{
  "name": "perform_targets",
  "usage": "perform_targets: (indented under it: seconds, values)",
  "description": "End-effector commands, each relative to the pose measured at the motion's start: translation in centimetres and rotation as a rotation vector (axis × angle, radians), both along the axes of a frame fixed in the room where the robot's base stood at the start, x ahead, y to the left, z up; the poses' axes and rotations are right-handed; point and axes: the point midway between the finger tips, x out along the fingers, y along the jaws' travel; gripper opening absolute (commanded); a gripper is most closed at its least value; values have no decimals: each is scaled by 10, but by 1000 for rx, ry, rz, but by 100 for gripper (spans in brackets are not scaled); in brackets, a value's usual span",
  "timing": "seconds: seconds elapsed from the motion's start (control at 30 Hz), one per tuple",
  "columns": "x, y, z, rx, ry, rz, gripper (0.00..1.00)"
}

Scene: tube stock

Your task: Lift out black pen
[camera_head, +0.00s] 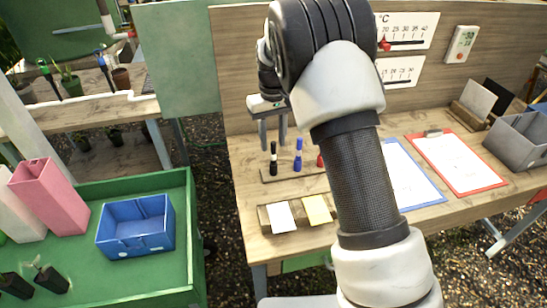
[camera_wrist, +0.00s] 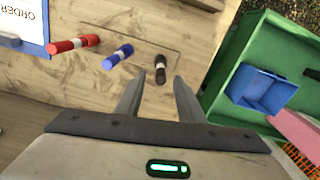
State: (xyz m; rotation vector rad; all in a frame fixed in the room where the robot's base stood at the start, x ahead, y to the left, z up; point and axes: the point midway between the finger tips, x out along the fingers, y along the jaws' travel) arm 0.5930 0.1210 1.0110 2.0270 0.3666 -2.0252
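The black pen (camera_head: 273,158) stands upright with a white band in a wooden holder (camera_head: 301,173) on the workbench. A blue pen (camera_head: 298,154) stands to its right, and a red pen (camera_head: 320,160) is mostly hidden behind my arm. My gripper (camera_head: 273,138) is above the black pen, pointing down, with its fingers apart. In the wrist view the black pen (camera_wrist: 160,69) shows just beyond the gap between the open fingertips (camera_wrist: 159,78), with nothing held. The blue pen (camera_wrist: 117,57) and red pen (camera_wrist: 73,44) lie to its left there.
A wooden tray (camera_head: 264,221) with white and yellow cards sits in front of the holder. Blue and red clipboards (camera_head: 463,160) lie to the right. A blue bin (camera_head: 136,227) and pink container (camera_head: 49,194) stand on a green cart at left.

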Motion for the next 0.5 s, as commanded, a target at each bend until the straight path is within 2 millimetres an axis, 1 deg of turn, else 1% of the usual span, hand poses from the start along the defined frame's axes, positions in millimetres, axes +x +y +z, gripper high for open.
perform_targets:
  seconds: [0.03,0.1,0.2,0.3,0.5]
  values:
    - [-3,-1,-9,-1,4,0,35]
    - [-6,-2,-20,-1,4,0,35]
    - [-5,-2,-33,-1,2,0,35]
    - [-5,-1,-38,-1,2,0,35]
    - [-5,-1,-39,0,1,0,35]
